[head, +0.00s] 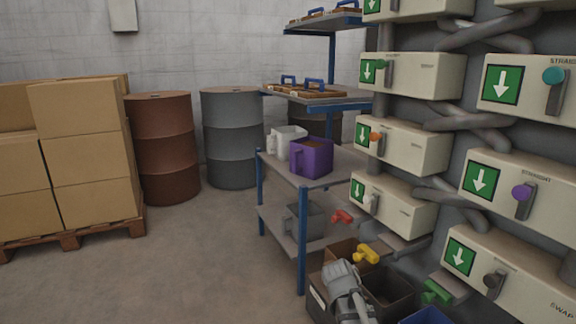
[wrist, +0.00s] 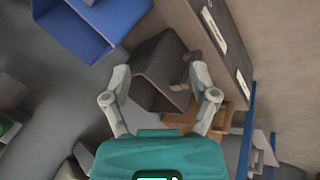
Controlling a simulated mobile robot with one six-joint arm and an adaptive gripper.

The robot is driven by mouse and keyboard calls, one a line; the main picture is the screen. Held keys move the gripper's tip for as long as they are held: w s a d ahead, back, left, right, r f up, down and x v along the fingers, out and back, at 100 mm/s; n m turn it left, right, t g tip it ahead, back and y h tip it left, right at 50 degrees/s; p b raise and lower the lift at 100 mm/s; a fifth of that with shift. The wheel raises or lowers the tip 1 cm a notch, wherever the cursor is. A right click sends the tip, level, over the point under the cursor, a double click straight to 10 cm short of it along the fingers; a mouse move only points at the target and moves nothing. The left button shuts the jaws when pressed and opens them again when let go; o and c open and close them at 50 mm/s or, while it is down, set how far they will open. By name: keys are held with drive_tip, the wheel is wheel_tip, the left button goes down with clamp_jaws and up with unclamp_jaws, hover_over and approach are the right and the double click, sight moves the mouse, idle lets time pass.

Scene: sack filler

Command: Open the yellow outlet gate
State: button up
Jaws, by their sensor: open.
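The yellow outlet gate shows as a small yellow handle (head: 367,254) low in the head view, just above the open brown and dark bins. I cannot tell from its shape whether the gate is open or shut. A grey part of my arm stands just below and left of it in the head view. My gripper (wrist: 160,73) shows in the wrist view with its two grey fingers spread and nothing between them. A dark open bin (wrist: 150,62) lies beyond the fingers. I cannot make out the yellow handle in the wrist view.
A red handle (head: 342,216) and a green handle (head: 436,292) flank the yellow one. White dispenser boxes (head: 412,147) with pipes crowd the right. A blue bin (wrist: 88,22) is near the fingers.

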drive_tip(key=shift+s+a+f+n+y, duration=0.7)
drive_tip(key=shift+s+a+n+y, duration=0.6)
drive_tip(key=shift+s+a+y, duration=1.3)
drive_tip(key=s+r+p, duration=0.2)
drive_tip(key=r+p, duration=2.1)
drive_tip(key=p, duration=0.1)
drive_tip(key=s+d+r+p, duration=0.1)
drive_tip(key=s+r+p, duration=0.1)
drive_tip(key=r+p, duration=2.2)
drive_tip(key=shift+r+g, duration=0.35)
drive_tip(key=shift+g, duration=0.05)
drive_tip(key=shift+s, duration=0.1)
